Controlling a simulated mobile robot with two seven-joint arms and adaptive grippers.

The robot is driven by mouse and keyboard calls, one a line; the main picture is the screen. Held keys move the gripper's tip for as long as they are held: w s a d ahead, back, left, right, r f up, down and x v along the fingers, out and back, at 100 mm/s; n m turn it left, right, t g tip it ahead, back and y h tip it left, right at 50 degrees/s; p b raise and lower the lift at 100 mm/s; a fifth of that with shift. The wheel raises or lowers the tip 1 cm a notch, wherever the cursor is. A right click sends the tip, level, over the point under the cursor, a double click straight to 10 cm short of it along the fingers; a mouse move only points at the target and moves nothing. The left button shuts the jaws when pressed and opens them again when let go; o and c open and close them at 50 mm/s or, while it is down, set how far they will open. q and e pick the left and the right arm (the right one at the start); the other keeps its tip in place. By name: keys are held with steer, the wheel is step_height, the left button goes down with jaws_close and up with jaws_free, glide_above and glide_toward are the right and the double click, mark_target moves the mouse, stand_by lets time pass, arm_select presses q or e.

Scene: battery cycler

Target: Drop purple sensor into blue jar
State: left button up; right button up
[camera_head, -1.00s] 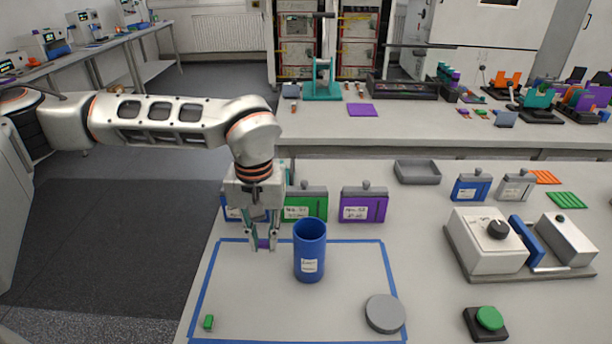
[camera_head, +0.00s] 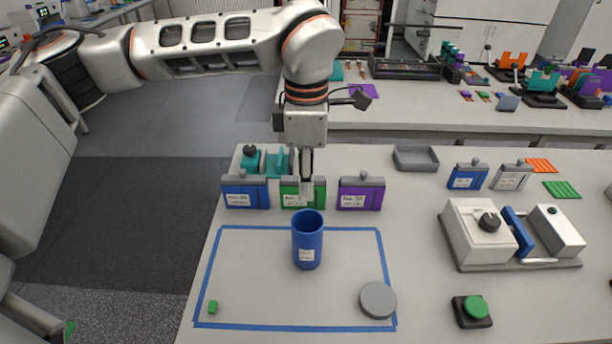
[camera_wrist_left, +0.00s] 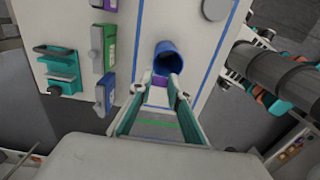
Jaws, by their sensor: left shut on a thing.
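The blue jar (camera_head: 307,248) stands upright and open-topped inside the blue-taped area; its mouth also shows in the wrist view (camera_wrist_left: 168,54). My left gripper (camera_head: 306,197) points down above and slightly behind the jar's rim. In the wrist view, the purple sensor (camera_wrist_left: 160,80) sits between the left fingertips, close to the jar's mouth and outside it. In the head view I cannot make out the sensor at the fingertips. My right gripper is not in view.
Blue (camera_head: 246,192), green (camera_head: 290,193) and purple (camera_head: 361,194) labelled cases stand in a row behind the jar. A grey round lid (camera_head: 378,300) lies right of it, and a small green block (camera_head: 213,307) lies front left. The taped area is otherwise clear.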

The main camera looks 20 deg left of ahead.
arm_select(q)
steer(key=shift+f, duration=2.95)
steer(key=o, duration=0.8)
step_height(320, 180, up, 12)
steer(key=shift+r, duration=0.1)
